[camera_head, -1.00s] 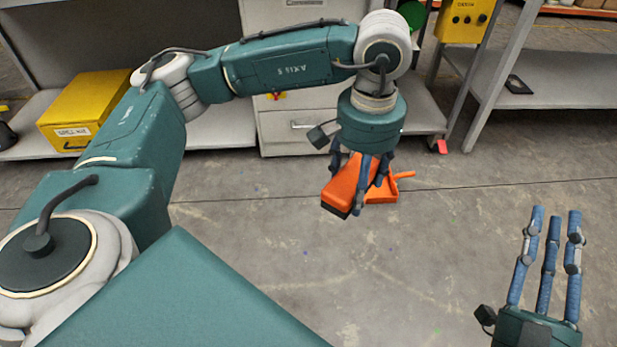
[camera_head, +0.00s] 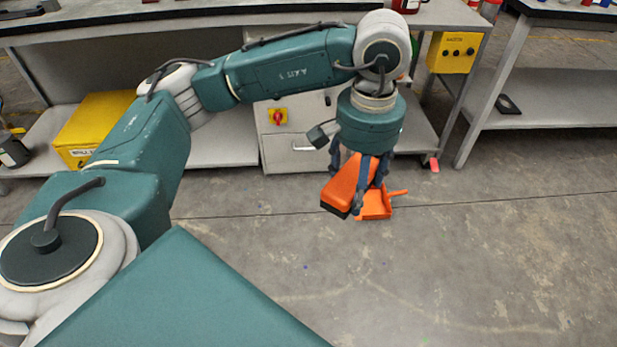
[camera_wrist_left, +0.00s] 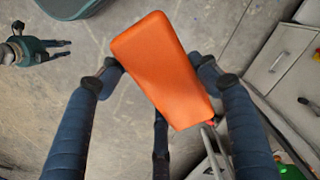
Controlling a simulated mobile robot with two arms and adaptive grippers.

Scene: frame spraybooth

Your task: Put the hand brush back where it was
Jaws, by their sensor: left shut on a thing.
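The hand brush (camera_head: 342,188) has an orange body with a dark underside at its lower end. My left gripper (camera_head: 360,186) is shut on it and holds it tilted, fingers pointing down, over the floor. In the left wrist view the brush (camera_wrist_left: 160,70) lies between the blue fingers; its bristles are hidden there. An orange dustpan (camera_head: 376,208) with a thin handle shows just behind and right of the brush, apparently on the floor. My right gripper (camera_wrist_left: 50,48) appears small at the upper left of the left wrist view, empty, its fingers extended and apart.
A grey workbench with a drawer cabinet (camera_head: 290,118) and lower shelf stands behind my left arm. A yellow box (camera_head: 92,125) sits on the shelf at left. A yellow control box (camera_head: 453,52) hangs at right. Another shelved table (camera_head: 545,98) stands right. The front floor is clear.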

